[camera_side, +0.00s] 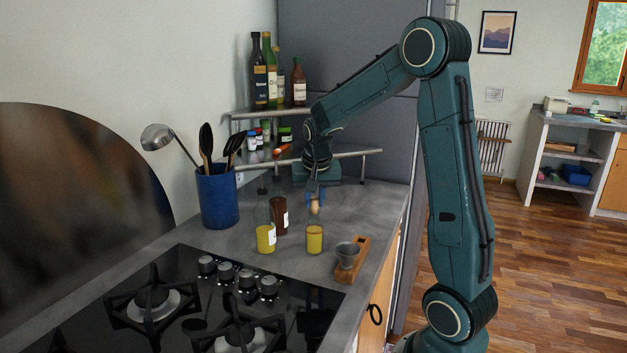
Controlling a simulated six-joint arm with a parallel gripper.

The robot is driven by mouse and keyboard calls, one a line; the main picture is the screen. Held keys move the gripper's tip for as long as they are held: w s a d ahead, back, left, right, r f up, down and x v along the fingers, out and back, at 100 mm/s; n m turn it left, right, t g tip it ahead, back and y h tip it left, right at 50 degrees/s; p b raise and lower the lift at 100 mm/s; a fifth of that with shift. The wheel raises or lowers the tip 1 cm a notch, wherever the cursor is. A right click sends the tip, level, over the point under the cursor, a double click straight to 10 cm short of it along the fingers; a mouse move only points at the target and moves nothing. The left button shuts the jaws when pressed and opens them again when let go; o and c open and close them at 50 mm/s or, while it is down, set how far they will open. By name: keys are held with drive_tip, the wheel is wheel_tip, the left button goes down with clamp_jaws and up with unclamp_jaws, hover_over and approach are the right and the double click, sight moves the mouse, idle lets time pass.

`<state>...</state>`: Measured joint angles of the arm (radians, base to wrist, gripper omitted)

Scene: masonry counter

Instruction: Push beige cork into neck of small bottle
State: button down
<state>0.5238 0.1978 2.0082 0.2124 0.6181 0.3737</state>
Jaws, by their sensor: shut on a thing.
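The small bottle (314,240) stands upright on the grey counter, clear glass with yellow contents. My gripper (315,198) points down right above it and is shut on the beige cork (315,207). The cork is in line with the bottle's neck, at or just above its mouth. At this size I cannot tell whether the cork touches the rim or sits partly inside. The gripper's fingers hide the upper part of the cork.
Left of the small bottle stand a taller bottle with yellow contents (265,238) and a dark brown bottle (280,214). A wooden board (345,274) with a grey cup (347,254) lies to the right.

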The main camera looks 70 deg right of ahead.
drive_tip(key=shift+f, duration=0.25)
drive_tip(key=c, duration=1.2)
unclamp_jaws()
drive_tip(key=shift+r, duration=0.1)
drive_tip(key=v, duration=1.3)
drive_tip(key=shift+a+r, duration=0.15)
drive_tip(key=shift+r, duration=0.15)
drive_tip(key=shift+s, duration=0.1)
drive_tip(key=s+a+f+n+t+y, duration=0.1)
drive_tip(key=s+a+f+n, duration=0.1)
drive_tip(key=s+a+n, duration=0.4)
drive_tip(key=s+a+f+n+t+y, duration=0.2)
drive_tip(key=s+a+n, duration=0.4)
drive_tip(key=a, duration=0.9)
drive_tip(key=shift+s+a+f+t, duration=0.2)
drive_tip(key=shift+s+f+t, duration=0.1)
drive_tip(key=shift+s, duration=0.95)
